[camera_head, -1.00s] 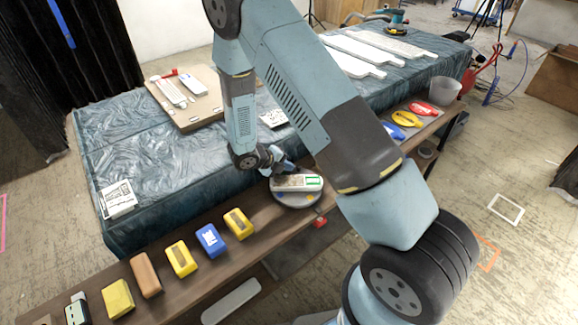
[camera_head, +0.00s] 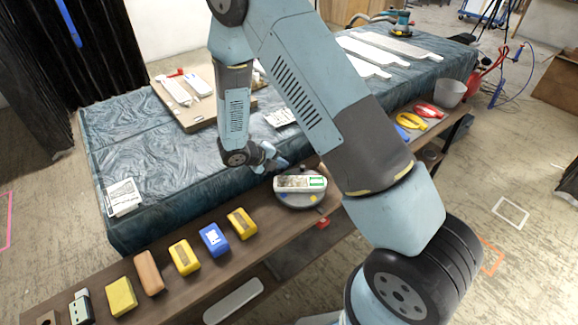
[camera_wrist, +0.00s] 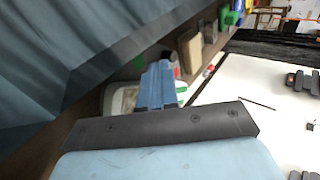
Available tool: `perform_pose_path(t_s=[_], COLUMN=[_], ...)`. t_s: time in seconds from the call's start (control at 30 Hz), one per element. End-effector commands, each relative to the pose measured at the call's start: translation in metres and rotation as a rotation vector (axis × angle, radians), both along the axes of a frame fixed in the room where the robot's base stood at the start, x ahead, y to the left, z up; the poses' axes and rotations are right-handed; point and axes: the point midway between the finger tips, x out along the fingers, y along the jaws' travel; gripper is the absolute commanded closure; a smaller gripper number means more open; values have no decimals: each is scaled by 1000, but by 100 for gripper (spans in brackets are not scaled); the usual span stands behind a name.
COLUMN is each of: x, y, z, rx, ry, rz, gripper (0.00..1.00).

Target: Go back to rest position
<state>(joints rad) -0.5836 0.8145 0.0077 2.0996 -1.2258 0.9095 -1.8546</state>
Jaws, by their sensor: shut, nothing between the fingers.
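My gripper (camera_head: 279,165) is above the wooden shelf, near the edge of the blue-covered table, and looks empty. It also shows in the wrist view (camera_wrist: 160,82), where its blue fingers are shut together. A white and green block (camera_head: 300,184) lies on a round grey plate (camera_head: 300,203) on the shelf, just right of and below my gripper in the head view. The block looks apart from my gripper. In the wrist view a pale tray-like thing behind the fingers is partly hidden by them.
The wooden shelf (camera_head: 180,286) carries yellow (camera_head: 242,223), blue (camera_head: 214,240) and brown (camera_head: 148,272) blocks. The covered table (camera_head: 180,150) holds a board (camera_head: 198,112) with tools and long white panels (camera_head: 400,46). A grey bucket (camera_head: 450,92) stands at the right end.

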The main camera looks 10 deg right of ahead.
Motion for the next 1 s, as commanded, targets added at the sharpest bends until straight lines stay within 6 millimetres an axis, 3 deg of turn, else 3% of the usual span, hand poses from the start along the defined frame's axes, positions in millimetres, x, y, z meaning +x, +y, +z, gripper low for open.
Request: perform_pose_path(t_s=[0.23,0.5,0.77,0.87,1.0], x=[-14,-23,-24,-23,-23], y=[34,54,55,48,28], z=[32,52,58,71,107], rx=[1,0,7,36,118], ry=[-1,1,-8,-47,-154], rz=[1,1,-14,-71,-236], gripper=[100,100,100,100,100])
